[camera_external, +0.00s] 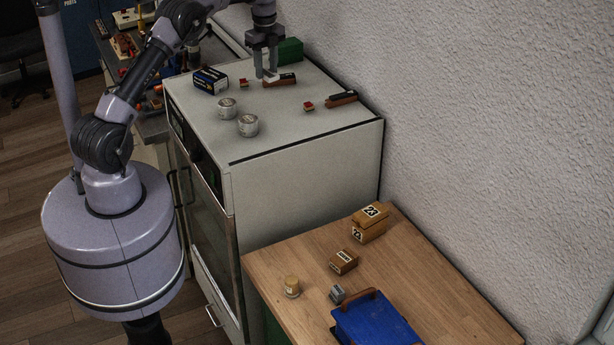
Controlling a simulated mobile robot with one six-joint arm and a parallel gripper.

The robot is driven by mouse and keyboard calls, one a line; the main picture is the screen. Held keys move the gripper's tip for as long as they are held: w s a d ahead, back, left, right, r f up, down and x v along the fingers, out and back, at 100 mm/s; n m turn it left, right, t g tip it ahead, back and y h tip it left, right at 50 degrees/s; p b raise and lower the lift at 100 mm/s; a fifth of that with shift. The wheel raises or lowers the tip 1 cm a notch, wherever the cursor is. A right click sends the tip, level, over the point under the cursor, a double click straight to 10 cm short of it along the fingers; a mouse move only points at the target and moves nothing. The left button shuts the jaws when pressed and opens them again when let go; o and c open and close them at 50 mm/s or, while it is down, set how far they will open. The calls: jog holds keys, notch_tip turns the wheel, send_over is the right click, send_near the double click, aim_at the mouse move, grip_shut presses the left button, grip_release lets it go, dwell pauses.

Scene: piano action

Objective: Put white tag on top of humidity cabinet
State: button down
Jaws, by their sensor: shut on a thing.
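The humidity cabinet (300,180) is the large pale cabinet with a glass-fronted door, and its flat grey top carries several small items. My gripper (267,75) points down over the far part of that top. It is shut on a small white piece, which looks like the white tag (271,79). The tag is low, at or just above the cabinet top, beside a brown and black block (284,80). The fingers partly hide it, and I cannot tell if it touches the surface.
On the cabinet top are a dark blue box (210,81), two round tins (248,125), small red pieces (308,106), another brown and black block (342,99) and a green box (289,50). A rough wall rises behind. A wooden table (440,290) stands lower in front.

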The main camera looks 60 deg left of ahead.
aim_at(268, 120)
notch_tip(268, 120, down, 15)
jog(key=shift+a, duration=0.1)
jog(key=shift+f, duration=0.1)
jog(key=shift+f+b, duration=0.2)
jog(key=shift+b, duration=0.1)
jog(key=c, duration=0.9)
grip_release()
jog(key=shift+c, duration=0.2)
jog(key=shift+r, duration=0.1)
